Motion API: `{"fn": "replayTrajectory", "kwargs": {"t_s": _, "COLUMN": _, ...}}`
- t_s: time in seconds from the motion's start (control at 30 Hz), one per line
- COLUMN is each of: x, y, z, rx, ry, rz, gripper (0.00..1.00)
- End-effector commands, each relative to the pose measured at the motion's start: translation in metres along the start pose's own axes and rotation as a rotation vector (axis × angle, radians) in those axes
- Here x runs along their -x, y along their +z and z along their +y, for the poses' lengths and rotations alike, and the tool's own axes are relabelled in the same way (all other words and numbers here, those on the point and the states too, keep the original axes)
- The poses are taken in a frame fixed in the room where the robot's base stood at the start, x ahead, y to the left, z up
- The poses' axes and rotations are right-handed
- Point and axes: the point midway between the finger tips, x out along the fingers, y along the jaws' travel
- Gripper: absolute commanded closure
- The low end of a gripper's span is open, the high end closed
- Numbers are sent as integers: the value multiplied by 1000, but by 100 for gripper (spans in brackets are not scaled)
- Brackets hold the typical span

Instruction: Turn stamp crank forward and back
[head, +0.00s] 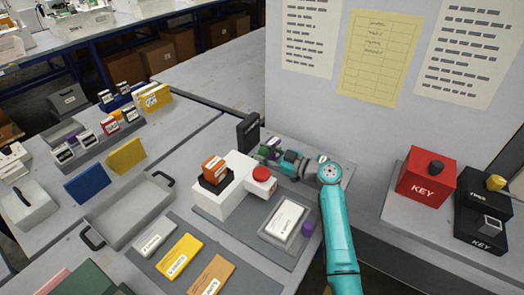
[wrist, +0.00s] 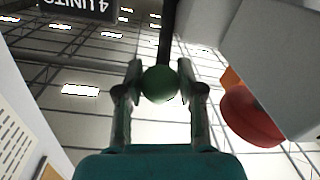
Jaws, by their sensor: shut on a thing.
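The white stamp machine (head: 228,195) stands on a grey base, with an orange labelled block in a black holder on top and a red round button (head: 262,174) on its right part. My gripper (head: 268,151) is at the machine's back right side. In the wrist view my gripper (wrist: 158,86) is shut on the green ball knob (wrist: 160,86) of the crank, with a finger on each side. The dark crank rod (wrist: 167,40) runs up from the knob in that picture. The red button (wrist: 248,118) is close by on the right. The crank's far end is hidden.
A dark upright sign (head: 248,131) stands just behind the machine. A white labelled pad (head: 284,220) lies in a grey tray in front, with a purple cylinder (head: 308,229) beside it. A red KEY box (head: 427,177) stands at right. A grey tray (head: 130,210) is at left.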

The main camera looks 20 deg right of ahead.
Motion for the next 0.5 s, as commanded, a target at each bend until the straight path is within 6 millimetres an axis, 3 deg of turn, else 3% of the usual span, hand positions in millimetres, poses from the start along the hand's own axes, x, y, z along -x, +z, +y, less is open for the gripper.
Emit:
{"fn": "replayTrajectory", "kwargs": {"t_s": 0.47, "x": 1, "y": 6, "z": -3, "rx": -5, "ry": -4, "rz": -8, "gripper": 100}}
{"fn": "replayTrajectory", "kwargs": {"t_s": 0.5, "x": 1, "y": 6, "z": -3, "rx": -5, "ry": -4, "rz": -8, "gripper": 53}}
